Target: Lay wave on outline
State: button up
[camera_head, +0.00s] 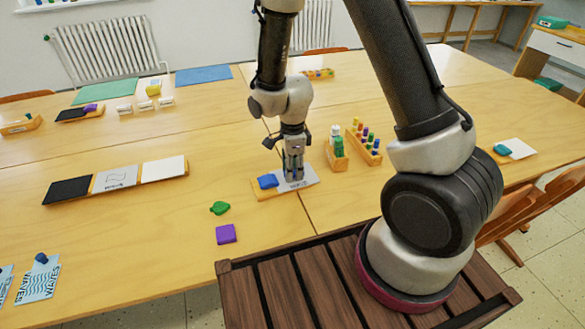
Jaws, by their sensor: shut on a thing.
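My gripper (293,172) points down over a small wooden board (262,194) near the table's middle. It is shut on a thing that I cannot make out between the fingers. The board bears a blue piece (267,181), left of the fingers, and a pale card with dark lettering (306,180), partly hidden by the gripper. I cannot tell which piece is the wave. A long wooden tray (93,195) lies to the left with a black panel, a grey panel and a white panel. The grey panel (115,178) carries a faint wavy outline and small lettering.
A green piece (220,208) and a purple square (226,234) lie left in front of the board. Wooden holders with coloured bottles (338,155) stand close to my gripper's right. A waves card (38,281) lies at the front left. The table between tray and board is clear.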

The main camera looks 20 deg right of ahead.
jog(key=o, duration=0.8)
jog(key=shift+c, duration=0.2)
jog(key=shift+o, duration=0.3)
jog(key=shift+o, duration=1)
jog(key=shift+r, duration=3.05)
